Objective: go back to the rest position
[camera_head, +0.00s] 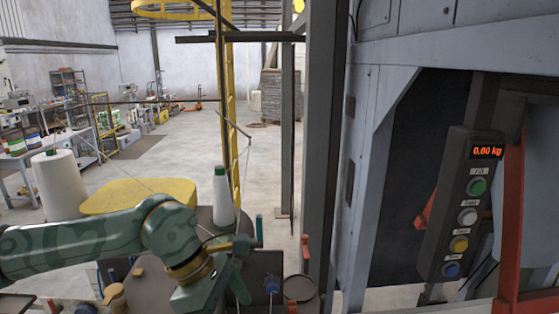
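My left arm comes in from the left, low in the picture, and its green gripper (236,284) is at the lower middle, in front of dark machine parts. The fingers are small and partly overlap these parts, so I cannot tell whether they are open or shut, or whether they hold anything. My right gripper is not in view.
A control box (461,205) at the right reads 0.00 kg, with several coloured buttons. A grey steel frame (325,150) stands left of it. A white thread cone (222,195), a larger cone (60,188) and a yellow cover (140,193) are near my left arm.

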